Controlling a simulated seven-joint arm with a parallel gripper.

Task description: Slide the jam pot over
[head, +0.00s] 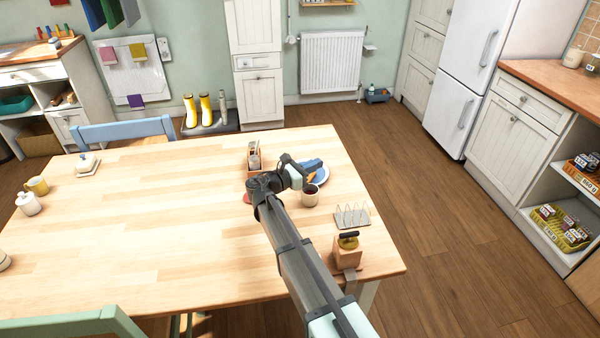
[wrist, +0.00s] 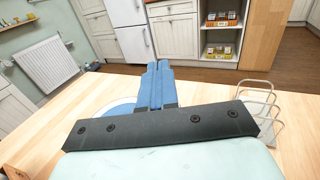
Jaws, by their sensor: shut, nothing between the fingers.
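A small pale pot with a dark red-brown top (head: 310,196), which looks like the jam pot, stands upright on the table right of my wrist. I cannot be sure it is jam. My gripper (head: 313,163) has blue fingers, shut and empty, over a blue-rimmed plate (head: 323,178), just beyond the pot. In the wrist view the shut fingers (wrist: 158,66) point ahead past the plate (wrist: 108,110). The pot does not show there; my gripper body covers the near table. Whether the gripper touches the pot cannot be told.
A toast rack (head: 352,216) and a wooden block with a dark-handled top (head: 348,246) stand right of my arm. A wooden caddy (head: 254,160) stands left of the gripper. A red item (head: 247,198) is partly hidden by my arm. The table's left middle is clear.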

